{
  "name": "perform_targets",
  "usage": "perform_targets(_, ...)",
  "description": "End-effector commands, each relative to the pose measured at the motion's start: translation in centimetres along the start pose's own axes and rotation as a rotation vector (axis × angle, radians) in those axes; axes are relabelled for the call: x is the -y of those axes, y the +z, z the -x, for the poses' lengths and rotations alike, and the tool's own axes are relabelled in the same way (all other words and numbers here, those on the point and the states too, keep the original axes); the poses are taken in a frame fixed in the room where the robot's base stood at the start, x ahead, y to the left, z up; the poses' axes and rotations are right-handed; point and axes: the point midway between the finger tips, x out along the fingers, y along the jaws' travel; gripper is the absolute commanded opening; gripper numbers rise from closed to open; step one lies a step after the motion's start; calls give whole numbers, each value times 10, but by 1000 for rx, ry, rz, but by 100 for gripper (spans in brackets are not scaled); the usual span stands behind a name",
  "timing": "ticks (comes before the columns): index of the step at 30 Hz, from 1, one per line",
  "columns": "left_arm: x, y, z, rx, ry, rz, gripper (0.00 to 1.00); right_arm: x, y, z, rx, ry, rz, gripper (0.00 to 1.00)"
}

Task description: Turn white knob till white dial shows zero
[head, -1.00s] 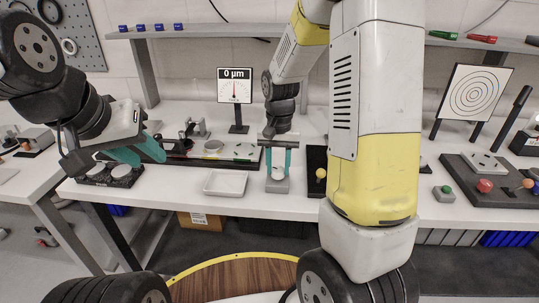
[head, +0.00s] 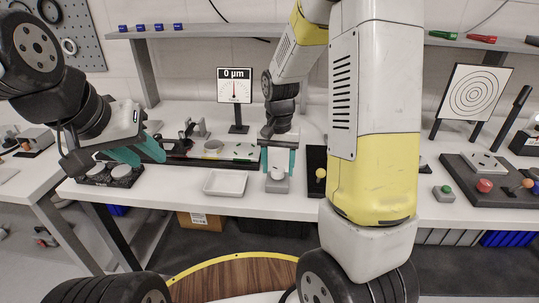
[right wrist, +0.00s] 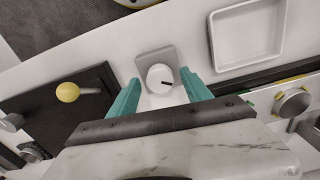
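The white dial (head: 235,90) stands on a post at the back of the table. Its header reads "0 µm" and its needle points straight up. The white knob (right wrist: 160,78) with a dark index mark sits on a small grey block; in the head view the knob (head: 277,174) is below my right gripper (head: 278,163). In the right wrist view, the teal fingers of my right gripper (right wrist: 160,82) stand apart on either side of the knob, with gaps visible. My left gripper (head: 140,157) is open and empty above the table's left part.
A white tray (head: 225,193) lies left of the knob. A dark board with a yellow ball knob (right wrist: 67,92) is on its other side. A black fixture (head: 175,160) runs behind the tray.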

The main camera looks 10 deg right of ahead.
Motion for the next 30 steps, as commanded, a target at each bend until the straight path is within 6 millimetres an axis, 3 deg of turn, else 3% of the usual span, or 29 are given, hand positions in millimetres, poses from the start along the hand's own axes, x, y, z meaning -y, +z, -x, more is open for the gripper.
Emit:
perform_targets(5, 0, 0, 0, 0, 0, 0, 36, 0, 0, 4, -2, -1, 0, 57)
perform_targets(18, 0, 0, 0, 0, 0, 0, 36, 0, -1, 70, -2, -1, 0, 57)
perform_targets(30, 0, 0, 0, 0, 0, 0, 36, 0, 0, 78, 0, 0, 0, 57)
